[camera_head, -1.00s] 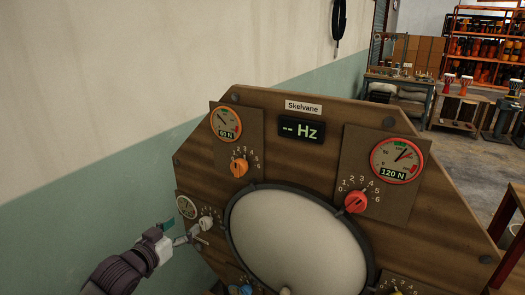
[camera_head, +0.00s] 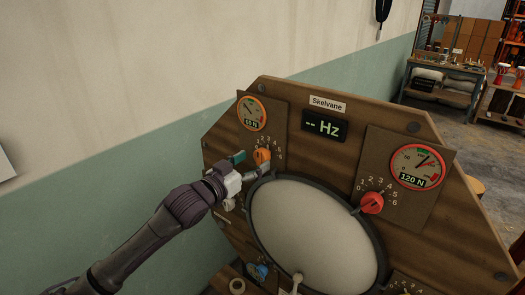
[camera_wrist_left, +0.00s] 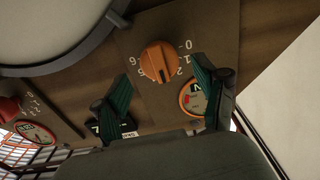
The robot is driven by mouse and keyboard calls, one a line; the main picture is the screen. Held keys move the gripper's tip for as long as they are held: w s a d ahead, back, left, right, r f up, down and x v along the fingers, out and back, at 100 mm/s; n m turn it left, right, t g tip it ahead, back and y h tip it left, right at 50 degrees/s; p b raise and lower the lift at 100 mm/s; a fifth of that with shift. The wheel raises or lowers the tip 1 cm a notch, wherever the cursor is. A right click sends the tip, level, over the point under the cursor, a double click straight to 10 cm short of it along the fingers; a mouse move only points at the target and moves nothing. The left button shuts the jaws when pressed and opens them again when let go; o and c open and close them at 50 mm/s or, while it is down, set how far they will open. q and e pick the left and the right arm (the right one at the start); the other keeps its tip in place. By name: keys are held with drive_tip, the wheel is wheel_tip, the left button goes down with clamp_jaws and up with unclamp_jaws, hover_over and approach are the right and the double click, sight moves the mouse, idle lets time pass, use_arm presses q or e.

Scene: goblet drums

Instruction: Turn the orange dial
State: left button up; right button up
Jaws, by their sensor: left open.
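The orange dial (camera_head: 262,156) sits on the upper left of the wooden drum panel, below a round gauge (camera_head: 253,113) that reads 60 N. My left gripper (camera_head: 250,165) is open close in front of the dial, with one green finger to its left and the other partly hidden below it. In the left wrist view the dial (camera_wrist_left: 158,60) appears between the two open green fingers (camera_wrist_left: 161,70), with a gap on each side. Numbers ring the dial. Whether a finger touches it cannot be told. My right gripper is out of view.
A red dial (camera_head: 372,203) with a 120 N gauge (camera_head: 418,167) is on the right of the panel. The pale drumhead (camera_head: 315,235) fills the middle, a display (camera_head: 325,126) reading "-- Hz" above it. A blue dial (camera_head: 258,271) is low left. The wall (camera_head: 90,190) is behind.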

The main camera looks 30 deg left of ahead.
sight(259, 156)
use_arm(q)
drive_tip(key=w+p, duration=0.1)
drive_tip(key=w, duration=0.2)
drive_tip(key=shift+w+r, duration=0.1)
drive_tip(key=shift+w, duration=0.25)
drive_tip(key=shift+w+d, duration=0.2)
drive_tip(key=shift+w, duration=0.3)
drive_tip(key=c, duration=1.1)
drive_tip(key=shift+c, duration=0.2)
